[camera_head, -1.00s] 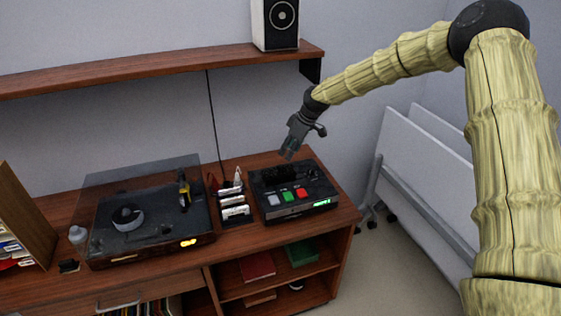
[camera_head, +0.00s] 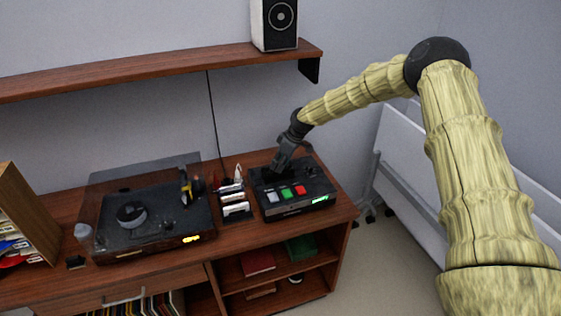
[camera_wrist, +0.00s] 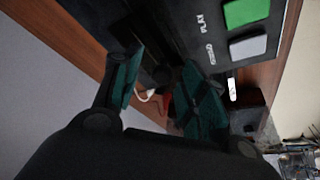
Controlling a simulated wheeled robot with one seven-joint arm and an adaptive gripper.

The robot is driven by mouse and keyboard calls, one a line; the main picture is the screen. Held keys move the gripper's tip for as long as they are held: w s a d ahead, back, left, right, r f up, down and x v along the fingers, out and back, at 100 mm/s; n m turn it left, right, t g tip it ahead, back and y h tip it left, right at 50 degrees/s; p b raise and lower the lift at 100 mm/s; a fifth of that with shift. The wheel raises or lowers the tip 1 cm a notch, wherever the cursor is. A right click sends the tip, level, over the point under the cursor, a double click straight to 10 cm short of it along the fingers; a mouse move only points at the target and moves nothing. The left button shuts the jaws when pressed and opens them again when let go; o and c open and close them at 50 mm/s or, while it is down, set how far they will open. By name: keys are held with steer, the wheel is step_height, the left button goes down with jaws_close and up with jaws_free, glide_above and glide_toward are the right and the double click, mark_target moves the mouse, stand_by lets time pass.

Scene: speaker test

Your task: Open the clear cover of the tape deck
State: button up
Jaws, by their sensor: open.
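The tape deck (camera_head: 318,188) is a dark box with white, green and red buttons and a lit green display, on the right end of the wooden cabinet. My gripper (camera_head: 280,169) is open, pointing down at the rear left part of the deck. In the wrist view my gripper (camera_wrist: 158,88) has its two dark green fingers apart, close to the deck's dark top (camera_wrist: 190,30), beside the green and grey buttons. The clear cover cannot be made out apart from the dark deck behind the fingers. Whether a finger touches it I cannot tell.
A turntable (camera_head: 150,222) with a clear lid stands to the left. A small rack of cassettes (camera_head: 234,203) stands close beside the deck. A wall shelf (camera_head: 170,72) with a speaker (camera_head: 274,24) is above. White folded panels (camera_head: 420,180) stand at the right.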

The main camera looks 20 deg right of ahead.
steer(key=shift+s+r, duration=0.15)
steer(key=shift+r, duration=0.1)
steer(key=shift+f, duration=0.1)
jaws_close()
